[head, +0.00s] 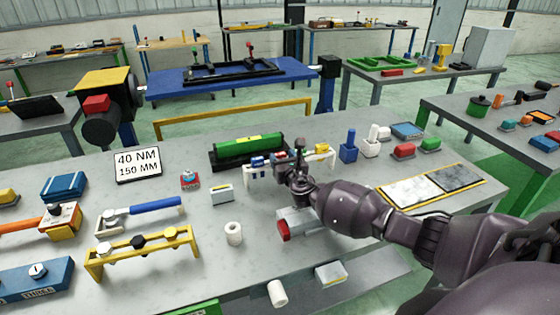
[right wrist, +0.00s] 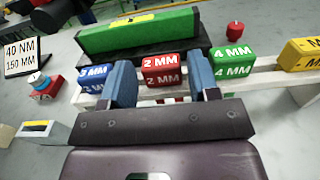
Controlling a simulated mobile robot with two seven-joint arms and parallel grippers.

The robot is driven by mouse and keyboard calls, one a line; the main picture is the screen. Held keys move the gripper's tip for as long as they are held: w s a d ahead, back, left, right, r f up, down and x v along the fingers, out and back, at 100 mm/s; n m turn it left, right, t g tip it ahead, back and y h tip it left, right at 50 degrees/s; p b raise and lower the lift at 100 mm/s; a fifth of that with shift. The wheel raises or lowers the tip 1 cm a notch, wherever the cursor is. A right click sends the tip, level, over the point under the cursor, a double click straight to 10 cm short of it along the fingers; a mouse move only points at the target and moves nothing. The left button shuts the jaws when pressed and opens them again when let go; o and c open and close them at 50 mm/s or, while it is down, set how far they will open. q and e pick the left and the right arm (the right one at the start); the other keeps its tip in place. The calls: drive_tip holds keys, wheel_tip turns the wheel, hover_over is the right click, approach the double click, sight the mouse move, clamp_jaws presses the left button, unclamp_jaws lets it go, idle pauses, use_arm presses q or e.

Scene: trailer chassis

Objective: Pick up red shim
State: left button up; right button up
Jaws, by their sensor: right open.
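The red shim (right wrist: 161,68), marked 2 MM, sits in a white rack (right wrist: 262,78) on the grey bench. My right gripper (right wrist: 163,86) is open, with one blue finger on each side of the red shim in the right wrist view; I cannot tell whether they touch it. A blue shim (right wrist: 92,76) is left of the fingers, a green 4 MM shim (right wrist: 232,62) right of them, and a yellow shim (right wrist: 302,54) farther right. In the head view my right gripper (head: 299,168) is at the rack and partly hides it. My left gripper is not in view.
A long green block (head: 249,144) in a black tray lies just behind the rack. A sign (head: 138,164), a yellow frame (head: 143,250) and a white roll (head: 234,233) stand to the left. Blue and white holders (head: 348,150) stand right of the rack.

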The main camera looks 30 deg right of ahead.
drive_tip(key=shift+x, duration=0.8)
drive_tip(key=shift+f, duration=0.1)
drive_tip(key=shift+s, duration=0.1)
drive_tip(key=c, duration=0.7)
